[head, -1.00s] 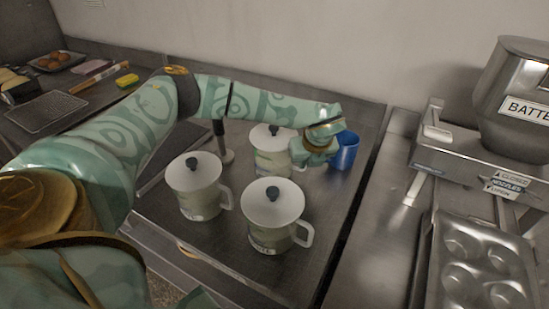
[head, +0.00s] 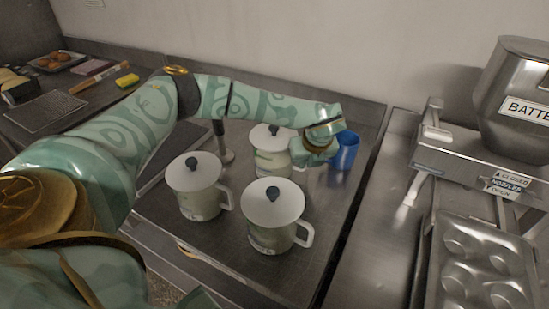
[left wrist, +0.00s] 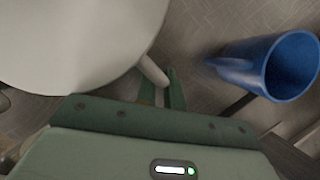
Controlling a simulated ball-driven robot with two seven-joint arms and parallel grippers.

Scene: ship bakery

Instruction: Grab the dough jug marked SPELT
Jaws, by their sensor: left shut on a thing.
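Three white lidded jugs with dark knobs stand on the steel counter: a back one (head: 268,150), a front left one (head: 194,190) and a front right one (head: 272,215). Their labels are too small to read, so I cannot tell which is SPELT. My left gripper (head: 304,157) is at the right side of the back jug. In the left wrist view its green fingers (left wrist: 162,92) are shut on that jug's handle (left wrist: 153,72), beside the large white jug (left wrist: 75,40). The back jug stands upright. My right gripper is not in view.
A blue cup (head: 345,150) stands just right of my left gripper; it also shows in the left wrist view (left wrist: 245,62). A batter machine (head: 480,150) and a muffin tin (head: 480,265) are at the right. A tray of eggs and a yellow sponge (head: 127,80) are at the back left.

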